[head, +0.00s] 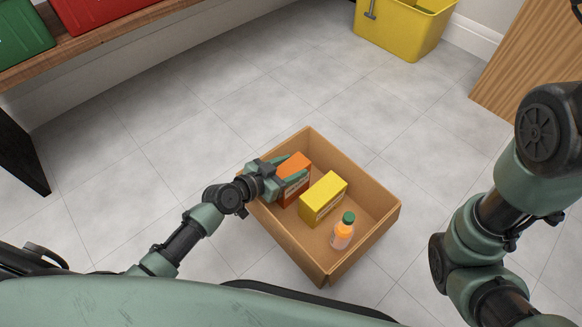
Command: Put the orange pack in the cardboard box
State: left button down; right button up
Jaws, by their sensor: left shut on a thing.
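The cardboard box (374,230) stands open on the tiled floor in front of me. The orange pack (295,166) is inside the box's walls at its left side. My left gripper (290,176) reaches over the box's left wall and is shut on the orange pack, with its fingers covering part of it. I cannot tell whether the pack touches the box's bottom. My right arm shows at the right, but its gripper is out of view.
A yellow pack (323,199) and an orange bottle with a green cap (342,232) also stand in the box. A yellow bin (405,30) is at the back. A wooden bench (95,40) holds red and green crates at the upper left. The floor around the box is clear.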

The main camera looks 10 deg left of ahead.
pick_arm(q)
jog(key=c, duration=0.6)
grip_release()
